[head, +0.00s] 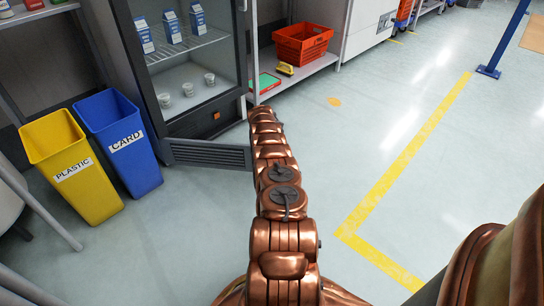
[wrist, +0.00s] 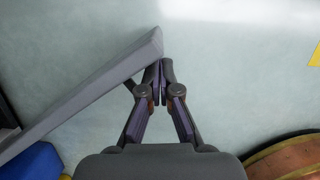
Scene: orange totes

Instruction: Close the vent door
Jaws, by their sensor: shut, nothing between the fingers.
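The vent door (head: 208,154) is a dark grey slatted panel low at the foot of the fridge cabinet. It stands swung open, out over the floor, and its right end meets my arm in the head view. In the wrist view the door (wrist: 88,88) is a long grey bar running from lower left to upper middle. My gripper (wrist: 162,68) is shut and empty, with its fingertips right beside the door's free end; I cannot tell if they touch. My arm hides the gripper in the head view.
A yellow bin (head: 72,168) and a blue bin (head: 120,145) stand left of the door. The fridge (head: 240,60) holds cartons and cups. A low shelf (head: 300,76) with an orange basket (head: 303,44) is beyond. The floor to the right is clear.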

